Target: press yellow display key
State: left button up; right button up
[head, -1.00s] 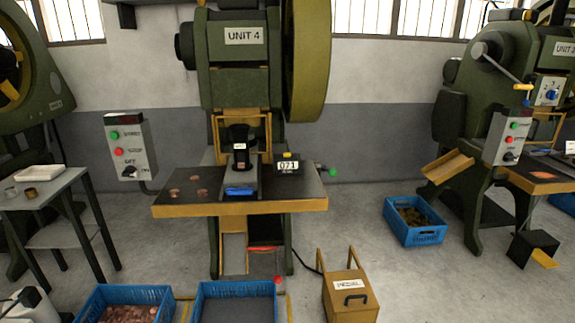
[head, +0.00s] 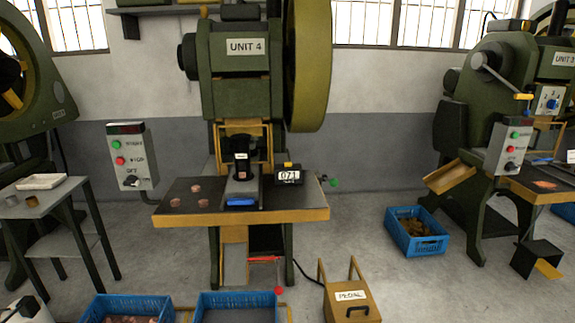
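A small black display (head: 288,175) reading 071 stands on the table of the press marked UNIT 4 (head: 235,75), right of the die. A small yellow key (head: 288,164) sits on top of the display. Neither of my grippers shows in the head view, so nothing of mine is near the key.
The press table (head: 300,214) has a yellow front edge, with copper discs (head: 196,187) on its left and a blue block (head: 241,201) in front of the die. A control box (head: 131,155) hangs left. A pedal box (head: 350,300) and blue crates (head: 237,304) stand on the floor.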

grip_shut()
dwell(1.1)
pick_arm(q)
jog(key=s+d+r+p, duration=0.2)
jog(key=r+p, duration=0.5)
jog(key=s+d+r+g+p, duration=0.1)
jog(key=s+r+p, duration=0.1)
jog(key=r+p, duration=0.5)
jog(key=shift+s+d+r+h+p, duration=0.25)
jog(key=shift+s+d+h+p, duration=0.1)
jog(key=shift+p, duration=0.1)
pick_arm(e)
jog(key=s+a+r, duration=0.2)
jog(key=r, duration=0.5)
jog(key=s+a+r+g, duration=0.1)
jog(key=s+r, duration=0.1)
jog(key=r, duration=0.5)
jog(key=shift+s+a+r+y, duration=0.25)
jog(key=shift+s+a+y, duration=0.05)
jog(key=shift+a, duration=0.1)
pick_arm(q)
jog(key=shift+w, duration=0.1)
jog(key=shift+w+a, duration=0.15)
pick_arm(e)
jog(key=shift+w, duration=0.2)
